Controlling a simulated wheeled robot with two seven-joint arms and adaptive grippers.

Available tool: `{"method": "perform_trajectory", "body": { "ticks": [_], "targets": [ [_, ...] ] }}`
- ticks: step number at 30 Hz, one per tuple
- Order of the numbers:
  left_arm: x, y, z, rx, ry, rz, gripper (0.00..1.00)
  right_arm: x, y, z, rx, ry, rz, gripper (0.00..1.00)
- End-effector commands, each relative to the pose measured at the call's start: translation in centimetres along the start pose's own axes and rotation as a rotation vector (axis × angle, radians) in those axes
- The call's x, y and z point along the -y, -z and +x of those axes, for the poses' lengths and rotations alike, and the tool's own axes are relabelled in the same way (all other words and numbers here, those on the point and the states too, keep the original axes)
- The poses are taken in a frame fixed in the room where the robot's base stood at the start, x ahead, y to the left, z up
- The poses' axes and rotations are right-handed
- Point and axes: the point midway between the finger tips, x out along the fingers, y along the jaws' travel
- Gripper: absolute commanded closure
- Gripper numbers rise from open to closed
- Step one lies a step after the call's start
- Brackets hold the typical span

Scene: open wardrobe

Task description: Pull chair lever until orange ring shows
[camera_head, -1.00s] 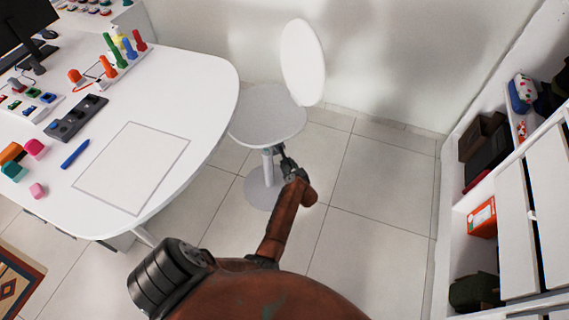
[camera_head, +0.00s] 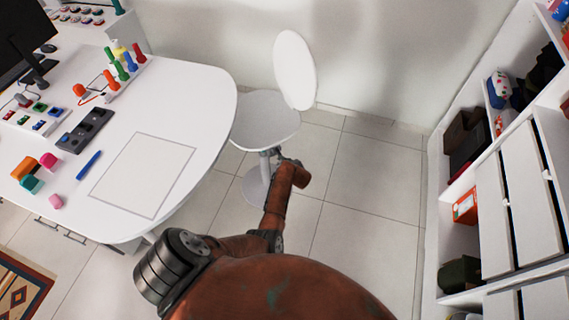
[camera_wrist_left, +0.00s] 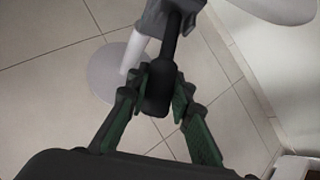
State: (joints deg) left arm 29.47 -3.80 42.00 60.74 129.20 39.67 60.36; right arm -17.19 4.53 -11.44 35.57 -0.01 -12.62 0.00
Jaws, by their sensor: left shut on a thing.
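The white chair (camera_head: 265,120) stands between the desk and the back wall, with a round seat, an oval backrest and a round floor base. Its lever (camera_wrist_left: 170,45) is a black paddle below a grey mechanism under the seat. My left gripper (camera_wrist_left: 161,85) is shut on the paddle end of the lever, one finger on each side. The lever's visible surface is all black. In the head view the left gripper (camera_head: 282,160) is small and dark beside the chair stem, and the lever is mostly hidden there. My right gripper is not in view.
A white desk (camera_head: 205,105) with blocks, pegs and a blue pen stands at the left. Open wardrobe shelves (camera_head: 455,235) with boxes and white slatted doors line the right. The tiled floor between chair and wardrobe is clear. A patterned rug (camera_head: 20,280) lies at lower left.

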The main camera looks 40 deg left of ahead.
Motion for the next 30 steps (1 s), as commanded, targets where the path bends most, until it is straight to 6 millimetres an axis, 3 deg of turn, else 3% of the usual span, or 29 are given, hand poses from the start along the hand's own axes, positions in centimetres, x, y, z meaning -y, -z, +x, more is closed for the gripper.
{"method": "perform_trajectory", "body": {
  "ticks": [8,9,16,26,30],
  "targets": [
    [0.0,0.4,0.0,-0.005,-0.001,0.0,1.0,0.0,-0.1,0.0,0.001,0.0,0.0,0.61],
    [0.0,0.3,0.0,-0.005,-0.001,0.0,0.77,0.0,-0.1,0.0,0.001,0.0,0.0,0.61],
    [0.0,0.1,0.0,-0.002,-0.001,0.0,0.61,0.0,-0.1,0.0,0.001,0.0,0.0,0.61],
    [0.0,-0.2,-0.2,0.0,-0.001,-0.001,0.61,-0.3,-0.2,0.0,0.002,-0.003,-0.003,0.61],
    [0.3,-1.2,-1.1,0.002,0.0,-0.003,0.61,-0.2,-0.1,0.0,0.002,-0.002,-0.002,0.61]
  ]
}}
